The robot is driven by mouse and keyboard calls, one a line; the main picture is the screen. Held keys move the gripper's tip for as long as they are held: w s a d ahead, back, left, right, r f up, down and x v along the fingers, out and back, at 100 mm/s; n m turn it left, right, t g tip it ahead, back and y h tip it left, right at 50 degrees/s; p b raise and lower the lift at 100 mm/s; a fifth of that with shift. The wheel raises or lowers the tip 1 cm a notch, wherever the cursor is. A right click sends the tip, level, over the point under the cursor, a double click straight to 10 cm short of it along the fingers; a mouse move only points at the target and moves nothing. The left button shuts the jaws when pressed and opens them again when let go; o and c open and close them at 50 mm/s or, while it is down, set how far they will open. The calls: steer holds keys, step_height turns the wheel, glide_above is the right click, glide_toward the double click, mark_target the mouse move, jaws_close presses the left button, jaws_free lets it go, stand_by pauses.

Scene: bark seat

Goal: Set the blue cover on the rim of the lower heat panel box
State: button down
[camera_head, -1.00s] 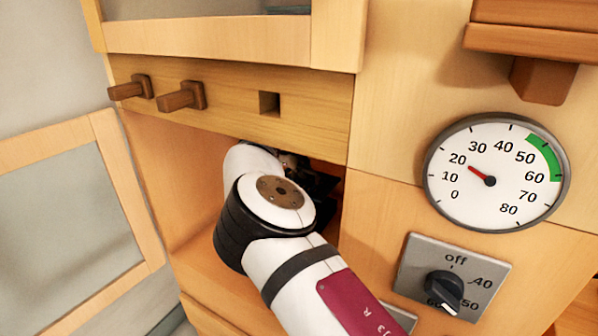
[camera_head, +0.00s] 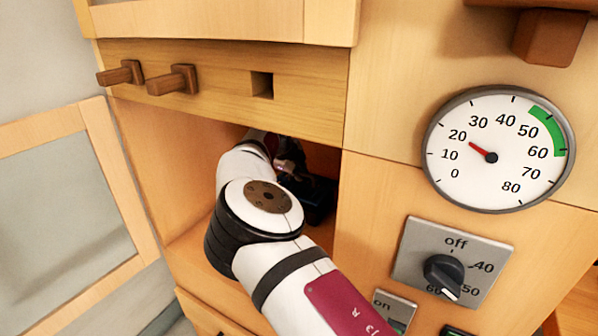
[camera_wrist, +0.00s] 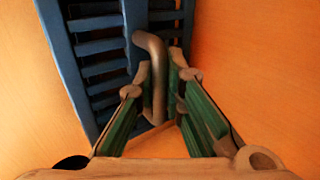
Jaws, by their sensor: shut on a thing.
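The blue cover (camera_wrist: 98,52) is a slatted panel at the upper left of the wrist view, with a bent grey metal handle (camera_wrist: 152,48). My gripper (camera_wrist: 163,80) is shut on that handle, its green-padded fingers on either side. In the head view, my gripper (camera_head: 290,160) is inside the open lower compartment (camera_head: 165,185), in shadow and partly behind my arm. A dark part of the cover (camera_head: 318,200) shows below it. I cannot make out the lower heat panel box or its rim, nor whether the cover touches anything.
A wooden rail with two pegs (camera_head: 172,80) and a square hole runs above the opening. A framed glass door (camera_head: 75,200) stands open at left. A round gauge (camera_head: 498,152) and a dial switch (camera_head: 450,268) are on the right-hand panel.

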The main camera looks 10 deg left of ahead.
steer(key=shift+f+b, duration=0.7)
steer(key=shift+f, duration=0.7)
steer(key=c, duration=1.6)
jaws_free()
